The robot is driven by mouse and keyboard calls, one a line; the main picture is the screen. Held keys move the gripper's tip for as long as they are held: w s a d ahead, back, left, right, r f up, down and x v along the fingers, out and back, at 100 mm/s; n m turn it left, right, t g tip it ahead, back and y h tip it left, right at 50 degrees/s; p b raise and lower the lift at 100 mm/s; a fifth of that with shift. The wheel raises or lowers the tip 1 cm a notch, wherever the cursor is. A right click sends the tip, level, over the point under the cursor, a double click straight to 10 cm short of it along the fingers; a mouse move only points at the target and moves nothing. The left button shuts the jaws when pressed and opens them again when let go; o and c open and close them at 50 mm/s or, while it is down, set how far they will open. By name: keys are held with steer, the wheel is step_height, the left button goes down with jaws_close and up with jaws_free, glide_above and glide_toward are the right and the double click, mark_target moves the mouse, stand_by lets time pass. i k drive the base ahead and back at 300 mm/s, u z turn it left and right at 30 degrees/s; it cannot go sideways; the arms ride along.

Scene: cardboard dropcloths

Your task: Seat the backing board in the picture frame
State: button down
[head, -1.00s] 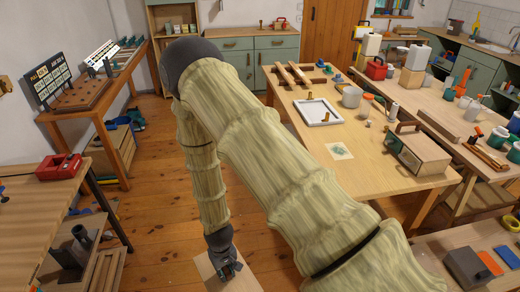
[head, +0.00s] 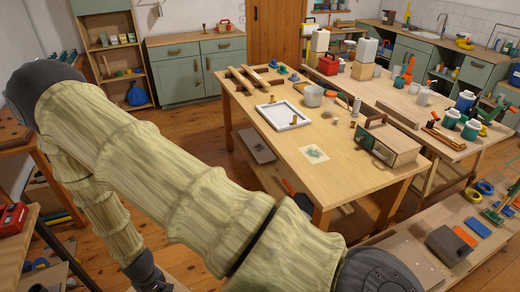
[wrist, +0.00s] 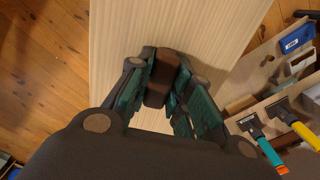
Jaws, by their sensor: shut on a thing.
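The pale wooden backing board (wrist: 165,22) lies under my gripper in the wrist view, with a dark brown grip block (wrist: 158,82) standing on it. My gripper (wrist: 165,80) is shut on that block, one finger on each side. In the head view only my wrist shows at the bottom left; the fingers are cut off by the edge. The white picture frame (head: 261,113) lies flat on the large wooden table, with small brown pieces at its edge. My gripper and the board are well to the left of it.
The large table (head: 255,152) also bears wooden bars (head: 250,80), cups, a printed sheet (head: 314,154) and a wooden box (head: 390,146) at its right. A low shelf with tools (wrist: 285,110) is right of the board in the wrist view. Floor is open left of the table.

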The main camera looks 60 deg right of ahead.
mark_target(283, 115)
steer(key=u, duration=0.05)
steer(key=i, duration=1.65)
steer(key=z, duration=2.25)
